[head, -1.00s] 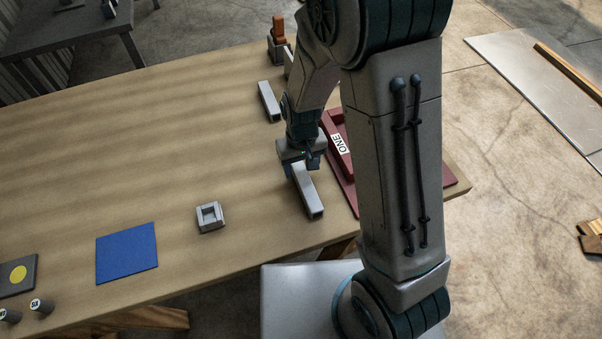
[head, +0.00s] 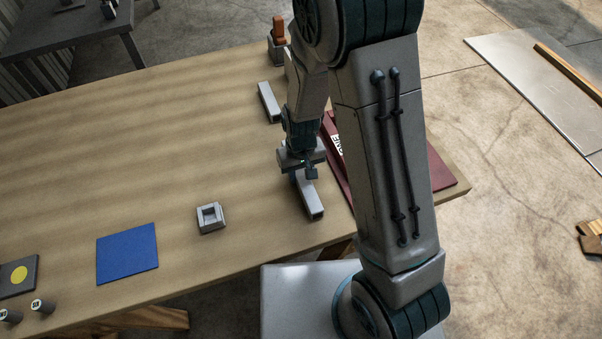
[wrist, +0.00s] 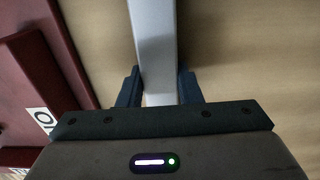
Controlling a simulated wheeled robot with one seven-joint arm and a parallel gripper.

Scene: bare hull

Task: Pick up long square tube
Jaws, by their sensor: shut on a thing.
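A grey square tube (head: 311,199) lies along the table near its front edge, its open end facing the front. My gripper (head: 301,178) is over its rear part. In the wrist view the tube (wrist: 153,45) runs between the two dark fingers of my gripper (wrist: 160,88), one on each side, shut on it. A second grey tube (head: 268,101) lies farther back on the table, apart from my gripper. Whether the held tube touches the table is hard to tell.
A dark red fixture (head: 437,168) with a white label stands right of the held tube, partly behind my arm; it also shows in the wrist view (wrist: 38,75). A small grey square socket block (head: 211,218) and a blue mat (head: 127,253) lie to the left. The table's middle is clear.

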